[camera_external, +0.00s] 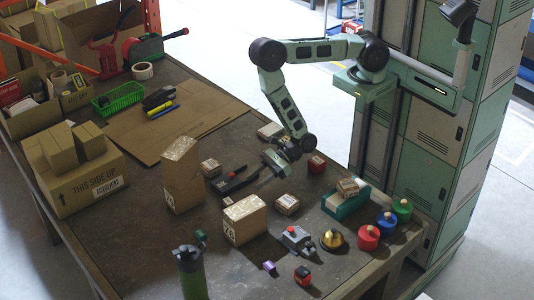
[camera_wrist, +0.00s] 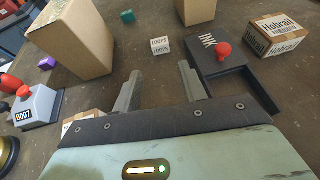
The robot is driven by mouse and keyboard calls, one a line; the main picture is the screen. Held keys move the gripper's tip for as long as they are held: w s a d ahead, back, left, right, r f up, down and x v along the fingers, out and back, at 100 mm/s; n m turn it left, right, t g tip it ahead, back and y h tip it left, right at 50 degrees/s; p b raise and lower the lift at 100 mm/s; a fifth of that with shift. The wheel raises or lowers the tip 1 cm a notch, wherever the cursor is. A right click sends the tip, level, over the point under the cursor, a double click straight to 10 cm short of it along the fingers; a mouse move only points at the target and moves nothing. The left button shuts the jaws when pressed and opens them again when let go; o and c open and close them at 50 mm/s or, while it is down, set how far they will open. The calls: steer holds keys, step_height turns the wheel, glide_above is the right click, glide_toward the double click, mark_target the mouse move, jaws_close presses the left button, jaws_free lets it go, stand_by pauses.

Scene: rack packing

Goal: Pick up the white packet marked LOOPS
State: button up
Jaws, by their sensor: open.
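The small white packet marked LOOPS (camera_wrist: 160,47) lies on the dark table, just beyond my fingertips in the wrist view. In the external view it is a tiny pale block (camera_external: 228,201) between the black stamp pad and a cardboard box. My gripper (camera_wrist: 159,72) is open and empty, with its two fingers apart and the packet ahead of the gap. In the external view my gripper (camera_external: 264,175) hangs low over the table, right of the packet; its fingertips are hard to make out there.
A cardboard box (camera_wrist: 75,38) stands left of the packet. The black pad with a red knob (camera_wrist: 208,58) and a Hobnail carton (camera_wrist: 277,36) are to its right. A teal cube (camera_wrist: 128,16) and a tall carton (camera_external: 182,175) are beyond.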

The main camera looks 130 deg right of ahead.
mark_target(233, 198)
steer(key=p+x, duration=0.1)
steer(key=x, duration=0.4)
steer(key=shift+w, duration=0.3)
steer(key=shift+p+x, duration=1.2)
steer(key=shift+x, duration=1.45)
steer(key=shift+d, duration=0.1)
steer(key=c, duration=0.7)
